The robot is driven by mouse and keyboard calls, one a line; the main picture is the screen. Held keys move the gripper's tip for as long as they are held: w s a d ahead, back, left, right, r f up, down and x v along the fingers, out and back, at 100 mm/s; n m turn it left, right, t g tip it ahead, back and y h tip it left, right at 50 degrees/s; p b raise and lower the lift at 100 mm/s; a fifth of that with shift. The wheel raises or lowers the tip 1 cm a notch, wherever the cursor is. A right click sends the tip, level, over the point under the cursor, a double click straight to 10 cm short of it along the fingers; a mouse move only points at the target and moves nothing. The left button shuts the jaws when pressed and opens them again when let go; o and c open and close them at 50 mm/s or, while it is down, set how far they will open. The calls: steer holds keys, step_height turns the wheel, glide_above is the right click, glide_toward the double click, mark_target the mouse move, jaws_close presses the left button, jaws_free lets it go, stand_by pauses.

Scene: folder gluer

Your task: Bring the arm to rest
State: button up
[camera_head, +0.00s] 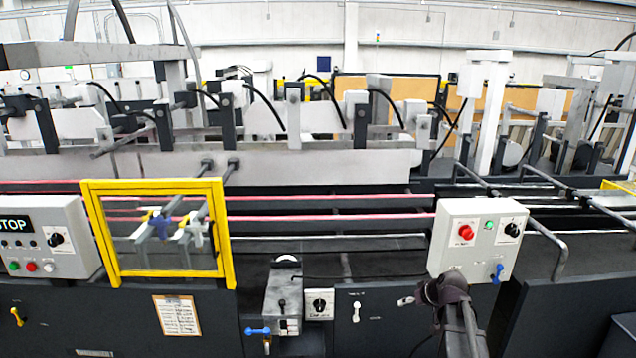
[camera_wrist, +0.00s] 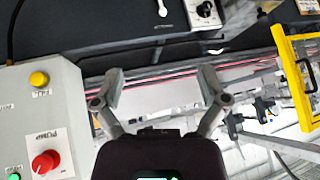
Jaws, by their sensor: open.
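My gripper (camera_wrist: 162,86) shows in the wrist view with its two grey fingers spread apart and nothing between them. In the head view my dark arm rises from the bottom edge, right of centre, and ends just below a grey control box (camera_head: 478,236); the fingers cannot be made out there. In the wrist view a grey box (camera_wrist: 62,95) fills the left side, with a red knob (camera_wrist: 45,163) and a yellow button (camera_wrist: 39,79). It lies left of the fingers, with a visible gap.
A yellow guard frame (camera_head: 158,275) stands left of centre, beside a STOP panel (camera_head: 45,240). A grey unit with a blue lever (camera_head: 258,331) juts from the dark machine front (camera_head: 100,320). Red-pink belts (camera_head: 330,217) run across behind.

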steer(key=s+a+f+g+h, duration=0.1)
steer(key=s+a+f+g, duration=0.1)
steer(key=s+a, duration=0.4)
steer(key=s+a+f+m+g+h, duration=0.1)
steer(key=s+a+g, duration=0.3)
steer(key=s, duration=0.9)
steer(key=a+f+h, duration=0.1)
steer(key=a, duration=0.2)
steer(key=shift+a+g, duration=0.25)
steer(key=shift+g, duration=0.15)
